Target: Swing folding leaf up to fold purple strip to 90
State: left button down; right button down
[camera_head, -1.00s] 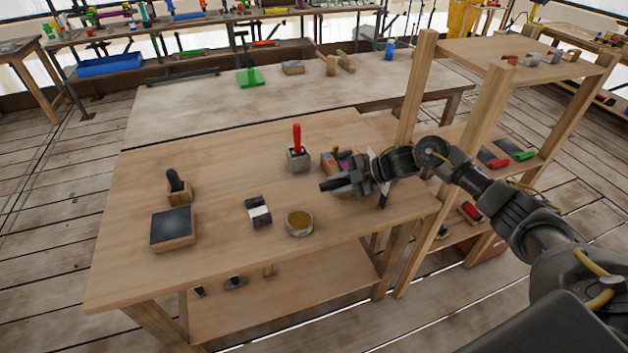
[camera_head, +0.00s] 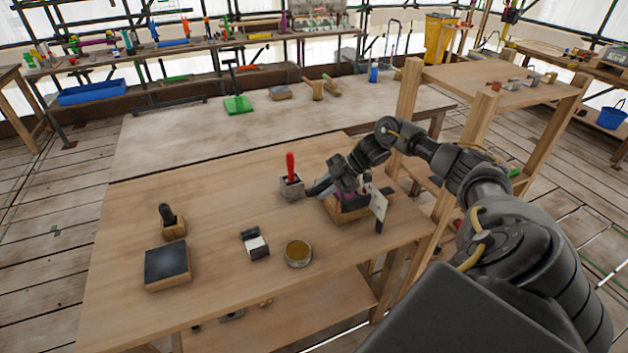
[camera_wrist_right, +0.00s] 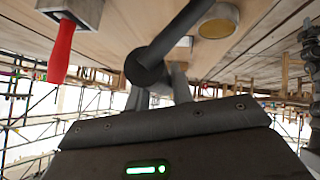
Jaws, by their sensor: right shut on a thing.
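The folding block (camera_head: 350,214) is a wooden base near the right edge of the workbench, with a pale upright plate (camera_head: 379,206) at its right end. A little of the purple strip (camera_head: 338,199) shows on it, mostly hidden behind my right gripper and its shadow. My right gripper (camera_head: 325,188) is over the left end of the block. In the right wrist view its fingers (camera_wrist_right: 163,85) are shut on a dark round bar (camera_wrist_right: 182,32), which looks like the folding leaf's handle. The leaf itself and its angle cannot be made out. My left gripper is not in view.
A grey holder with a red-handled tool (camera_head: 291,180) stands close left of my right gripper. A round tin (camera_head: 298,254), a black-and-white block (camera_head: 255,243), a dark pad on wood (camera_head: 168,266) and a black-handled stamp (camera_head: 172,222) stand left. A wooden rack (camera_head: 470,130) rises at right.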

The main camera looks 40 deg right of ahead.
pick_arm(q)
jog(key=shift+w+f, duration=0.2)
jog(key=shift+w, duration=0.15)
pick_arm(e)
jog(key=shift+w+d, duration=0.2)
jog(key=shift+w, duration=0.2)
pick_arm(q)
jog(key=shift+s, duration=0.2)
pick_arm(e)
jog(key=shift+w, duration=0.1)
jog(key=c, duration=1.2)
grip_release()
jog(key=shift+f, duration=0.15)
